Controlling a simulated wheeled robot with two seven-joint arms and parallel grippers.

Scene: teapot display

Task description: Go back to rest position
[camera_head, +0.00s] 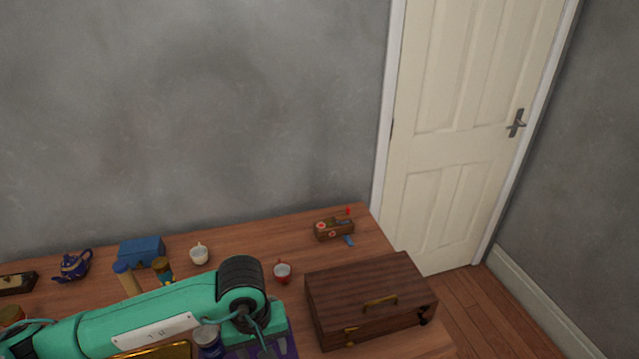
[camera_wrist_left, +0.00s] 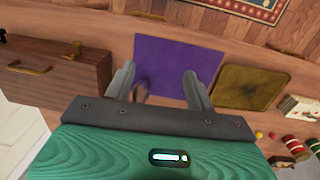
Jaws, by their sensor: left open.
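My left gripper (camera_wrist_left: 158,70) shows in the wrist view with its two grey fingers spread apart and nothing held between them. It is above the table, over a purple mat (camera_wrist_left: 180,55). A dark patch lies on the mat between the fingers, too unclear to name. In the head view my green left arm comes in from the left and crosses the front of the table, with its black joint over the purple mat (camera_head: 284,347). The left fingers are not visible there. My right gripper is in neither view.
A wooden case (camera_head: 370,290) stands at the table's right front. A gold tray (camera_wrist_left: 250,88) lies beside the mat.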

